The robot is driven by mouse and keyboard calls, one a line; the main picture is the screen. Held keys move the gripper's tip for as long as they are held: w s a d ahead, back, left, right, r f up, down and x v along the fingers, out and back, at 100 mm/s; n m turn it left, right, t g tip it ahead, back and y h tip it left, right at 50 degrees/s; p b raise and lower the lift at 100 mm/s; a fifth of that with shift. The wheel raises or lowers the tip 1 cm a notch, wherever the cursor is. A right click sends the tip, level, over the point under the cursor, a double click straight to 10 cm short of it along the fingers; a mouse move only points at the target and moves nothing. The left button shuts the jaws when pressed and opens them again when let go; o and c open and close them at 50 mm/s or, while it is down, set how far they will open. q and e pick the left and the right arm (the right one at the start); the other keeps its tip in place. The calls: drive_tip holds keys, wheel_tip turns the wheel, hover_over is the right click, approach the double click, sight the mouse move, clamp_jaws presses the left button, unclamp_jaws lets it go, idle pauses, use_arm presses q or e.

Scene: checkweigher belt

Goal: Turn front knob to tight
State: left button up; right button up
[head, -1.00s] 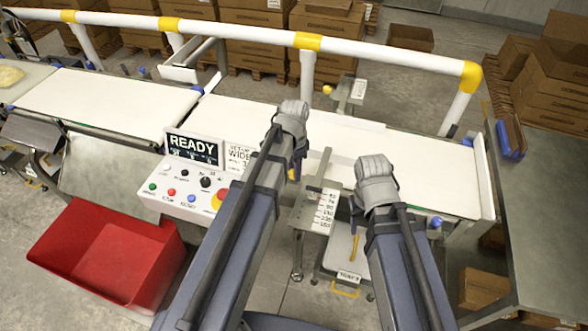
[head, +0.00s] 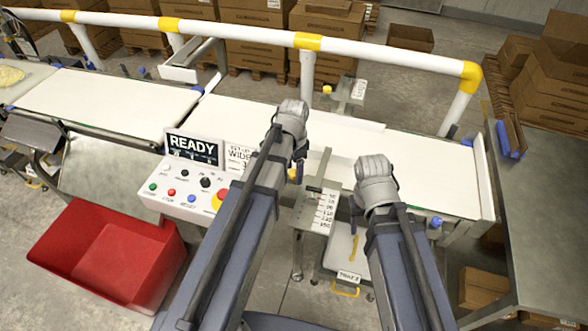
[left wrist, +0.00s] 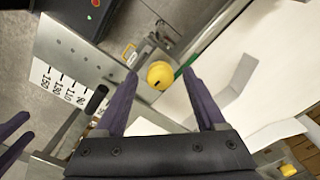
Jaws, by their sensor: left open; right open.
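The front knob is yellow and round with a small dark slot. In the left wrist view the knob (left wrist: 160,76) sits between the tips of my left gripper's open fingers (left wrist: 160,74), with a gap on each side; I cannot tell how deep it is between them. In the head view my left gripper (head: 297,170) points down at the belt's near edge, and only a bit of yellow shows beside it. My right gripper (head: 356,215) is further right, above the near edge; its fingers are mostly hidden by its wrist.
A numbered scale plate (head: 319,211) stands between the grippers and shows in the left wrist view (left wrist: 68,80). Another yellow knob (head: 327,89) is across the white belt (head: 410,160). A control panel (head: 192,180) reading READY and a red bin (head: 105,250) are at left.

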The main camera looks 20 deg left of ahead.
sight(294, 173)
use_arm(q)
drive_tip(key=shift+r+p, duration=3.8)
drive_tip(key=shift+r, duration=0.1)
drive_tip(key=shift+s+d+f, duration=0.1)
drive_tip(key=s+d+f+n+b, duration=0.1)
drive_tip(key=s+d+n, duration=0.1)
drive_tip(key=s+d, duration=0.1)
drive_tip(key=s+d+f+n+b, duration=0.1)
drive_tip(key=s+d+f+b, duration=0.1)
drive_tip(key=s, duration=0.4)
drive_tip(key=s+d+f+n+y+b, duration=0.1)
drive_tip(key=s+d+n, duration=0.1)
drive_tip(key=s+d, duration=0.2)
drive_tip(key=shift+s+d+f+n+b, duration=0.2)
drive_tip(key=shift+d+n+b, duration=0.15)
drive_tip(key=shift+d, duration=0.25)
drive_tip(key=shift+s+d, duration=0.1)
